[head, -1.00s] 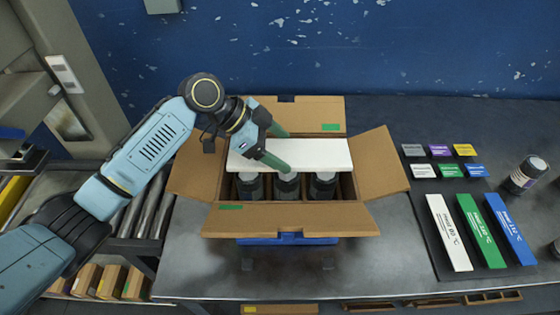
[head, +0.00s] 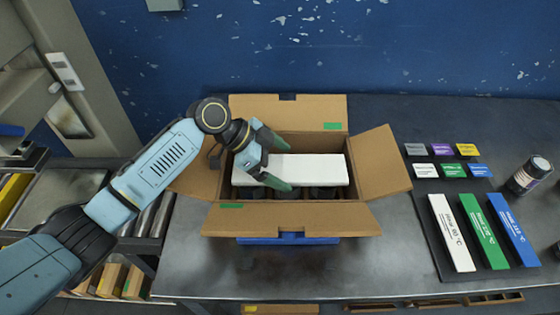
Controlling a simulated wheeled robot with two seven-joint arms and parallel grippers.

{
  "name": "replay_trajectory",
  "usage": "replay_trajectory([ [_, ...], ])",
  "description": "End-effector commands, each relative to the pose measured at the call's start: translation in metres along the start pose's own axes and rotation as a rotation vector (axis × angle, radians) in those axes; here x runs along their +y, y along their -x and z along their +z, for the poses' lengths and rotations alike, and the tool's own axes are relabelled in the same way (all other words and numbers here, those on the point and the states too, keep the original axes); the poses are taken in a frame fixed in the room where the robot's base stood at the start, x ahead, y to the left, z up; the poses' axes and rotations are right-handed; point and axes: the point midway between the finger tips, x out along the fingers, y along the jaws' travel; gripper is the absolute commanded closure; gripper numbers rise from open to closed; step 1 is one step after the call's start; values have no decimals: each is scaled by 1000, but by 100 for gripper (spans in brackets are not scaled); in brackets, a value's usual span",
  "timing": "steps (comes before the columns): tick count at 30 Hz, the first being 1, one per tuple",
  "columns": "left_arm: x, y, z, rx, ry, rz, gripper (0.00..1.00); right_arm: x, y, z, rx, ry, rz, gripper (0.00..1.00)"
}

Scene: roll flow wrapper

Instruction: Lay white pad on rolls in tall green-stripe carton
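The open brown carton (head: 290,221) with green marks on its flaps stands on the bench, its flaps spread outward. The white pad (head: 315,169) lies level inside the carton opening, over the dark rolls (head: 325,192), whose tops show only along the pad's front edge. I cannot tell whether the pad touches them. My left gripper (head: 287,168) reaches in from the left, with one green finger at the pad's back edge and one at its front edge, shut on the pad. My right gripper is not in view.
On the right lie small coloured cards (head: 454,171) and a dark mat with white, green and blue strips (head: 483,230). A roller conveyor (head: 148,215) is at the left.

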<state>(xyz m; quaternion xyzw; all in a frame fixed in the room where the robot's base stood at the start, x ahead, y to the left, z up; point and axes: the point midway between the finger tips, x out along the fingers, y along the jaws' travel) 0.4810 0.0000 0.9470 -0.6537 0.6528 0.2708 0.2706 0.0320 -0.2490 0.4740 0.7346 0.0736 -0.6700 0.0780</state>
Motion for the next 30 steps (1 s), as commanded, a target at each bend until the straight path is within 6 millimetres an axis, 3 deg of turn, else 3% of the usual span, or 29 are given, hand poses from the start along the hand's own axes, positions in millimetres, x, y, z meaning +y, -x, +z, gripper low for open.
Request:
replay_trajectory([
  [8, 0, 2, -2, 0, 0, 0, 2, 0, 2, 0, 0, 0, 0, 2],
  [11, -1, 11, -2, -1, -1, -2, 2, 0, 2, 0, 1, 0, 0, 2],
  [24, -1, 99, -2, -1, -1, -2, 2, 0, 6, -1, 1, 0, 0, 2],
  [30, 0, 119, -2, 0, -1, 0, 2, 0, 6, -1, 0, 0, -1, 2],
])
